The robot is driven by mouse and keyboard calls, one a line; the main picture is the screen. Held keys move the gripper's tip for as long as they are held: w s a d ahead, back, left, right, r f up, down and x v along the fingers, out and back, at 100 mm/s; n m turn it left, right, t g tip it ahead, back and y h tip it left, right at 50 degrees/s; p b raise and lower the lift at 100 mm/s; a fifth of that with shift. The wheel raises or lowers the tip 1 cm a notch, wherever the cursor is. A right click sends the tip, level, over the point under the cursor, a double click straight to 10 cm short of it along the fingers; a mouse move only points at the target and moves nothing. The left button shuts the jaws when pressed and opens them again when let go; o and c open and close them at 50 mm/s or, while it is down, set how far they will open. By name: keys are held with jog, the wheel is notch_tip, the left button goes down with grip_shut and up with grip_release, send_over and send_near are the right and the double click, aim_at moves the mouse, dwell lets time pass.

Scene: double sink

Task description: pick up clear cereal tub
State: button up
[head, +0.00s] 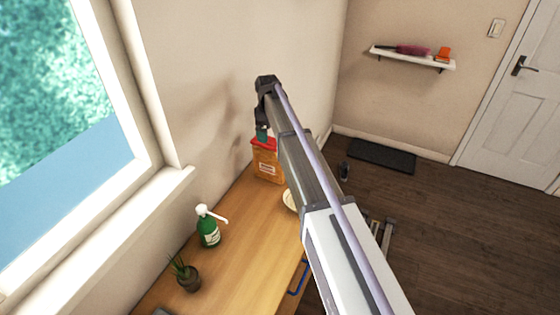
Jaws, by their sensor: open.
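The cereal tub (268,167) stands on the far end of the wooden counter, close to the wall. It has a red lid and a body that looks orange-brown, with a pale label on its front. My gripper (262,133) is at the far end of my arm, pointing down right at the top of the tub. The gripper is open. Its teal fingertips overlap the lid in this view, and I cannot tell whether they touch it. My arm hides the area to the right of the tub.
On the wooden counter (238,252) stand a green pump bottle (209,232) and a potted plant (186,276). A pale round dish (289,199) is partly hidden by my arm. The window wall runs along the left. A wall shelf (413,58) is far off.

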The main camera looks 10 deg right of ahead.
aim_at(270, 141)
jog(key=f+b, duration=0.2)
jog(key=f, duration=0.1)
jog(key=f+b, duration=0.6)
jog(key=shift+w+d+f, duration=0.25)
jog(key=shift+w+f, duration=0.1)
jog(key=shift+r+p, duration=0.3)
jog(key=shift+c, duration=0.3)
jog(key=c, duration=1.6)
notch_tip(270, 141, up, 10)
jog(key=p, duration=1)
jog(key=shift+r, duration=0.15)
jog(key=shift+f, duration=0.2)
